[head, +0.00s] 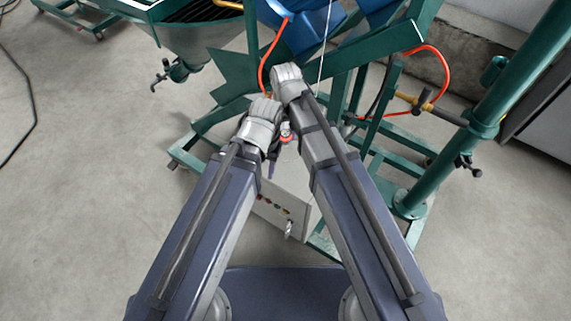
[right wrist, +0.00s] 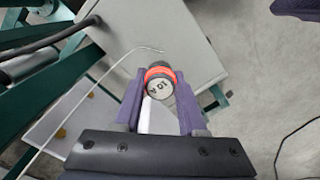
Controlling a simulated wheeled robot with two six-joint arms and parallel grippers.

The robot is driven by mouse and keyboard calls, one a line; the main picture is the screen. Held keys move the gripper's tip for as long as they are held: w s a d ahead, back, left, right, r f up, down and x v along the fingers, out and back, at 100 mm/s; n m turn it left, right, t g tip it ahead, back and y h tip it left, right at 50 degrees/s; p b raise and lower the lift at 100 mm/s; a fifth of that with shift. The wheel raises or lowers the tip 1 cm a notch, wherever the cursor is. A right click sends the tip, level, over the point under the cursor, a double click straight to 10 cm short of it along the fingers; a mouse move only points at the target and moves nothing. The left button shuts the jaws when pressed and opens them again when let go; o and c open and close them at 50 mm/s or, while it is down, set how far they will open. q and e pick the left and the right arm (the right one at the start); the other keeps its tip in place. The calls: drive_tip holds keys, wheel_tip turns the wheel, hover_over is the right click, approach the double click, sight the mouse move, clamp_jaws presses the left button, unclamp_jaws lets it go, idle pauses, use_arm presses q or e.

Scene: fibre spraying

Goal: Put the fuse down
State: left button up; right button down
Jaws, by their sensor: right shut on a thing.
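The fuse (right wrist: 159,88) is a small round piece with a light grey face, dark printed marks and an orange-red ring. In the right wrist view it sits between the two purple fingertips of my right gripper (right wrist: 159,80), which is shut on it. In the head view my right gripper (head: 286,130) is mostly hidden by the wrists, and a bit of the red ring shows there. My left gripper (head: 271,167) shows only as a small dark purple piece below the left wrist, above the grey box; its opening cannot be made out.
A light grey control box (head: 268,210) with coloured buttons stands under the grippers. A green steel frame (head: 345,80) with a thick post (head: 500,95) surrounds it. An orange hose (head: 437,62) loops at right. A thin pale wire (right wrist: 85,95) runs close to the fuse.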

sight(286, 146)
drive_tip(key=shift+f+b, duration=3.05)
drive_tip(key=shift+f, duration=0.05)
wheel_tip(286, 146, down, 4)
drive_tip(key=b, duration=0.3)
drive_tip(key=shift+r+b, duration=0.2)
drive_tip(key=shift+b, duration=0.15)
drive_tip(key=shift+f, duration=0.2)
drive_tip(key=shift+c, duration=2.4)
unclamp_jaws()
drive_tip(key=shift+r, duration=0.15)
